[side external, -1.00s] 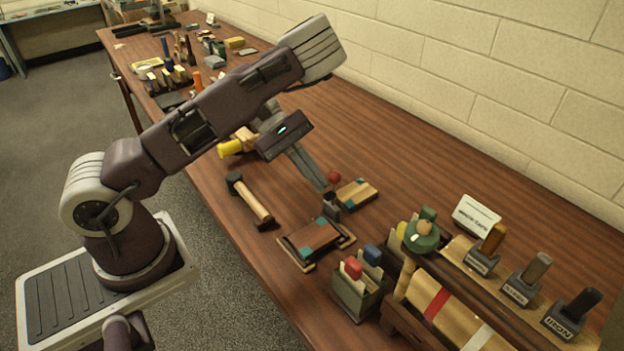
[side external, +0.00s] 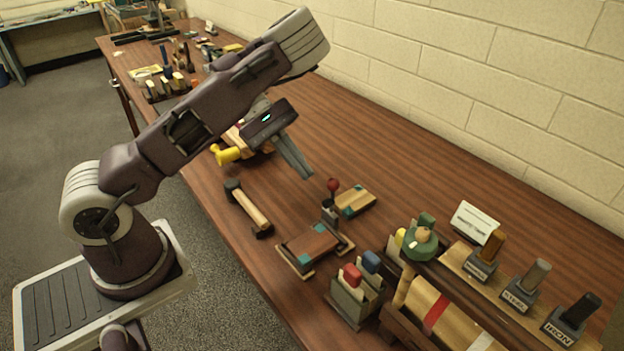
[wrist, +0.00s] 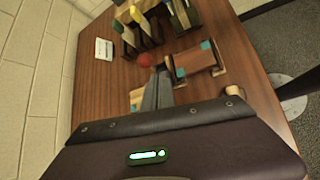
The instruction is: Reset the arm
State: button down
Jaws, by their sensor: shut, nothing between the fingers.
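My gripper (side external: 307,174) is shut and empty. It hangs above the wooden table (side external: 420,160), to the left of a red-knobbed lever (side external: 333,186) and apart from it in the side view. In the wrist view the closed fingers (wrist: 158,92) point toward the red knob (wrist: 145,60). A wooden block with teal corners (side external: 355,200) lies beside the lever. A tray with a reddish-brown top and teal patches (side external: 313,243) sits in front of it.
A mallet (side external: 249,208) lies near the front edge. A yellow-ended tool (side external: 226,155) lies behind it, partly hidden by my arm. A box with red and blue pieces (side external: 357,293) and labelled stamps (side external: 522,286) stand at the right. Bare table lies toward the wall.

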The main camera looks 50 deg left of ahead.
jog(key=v, duration=0.2)
jog(key=shift+s+a+r, duration=0.1)
jog(key=shift+a+r, duration=0.1)
jog(key=shift+a, duration=0.05)
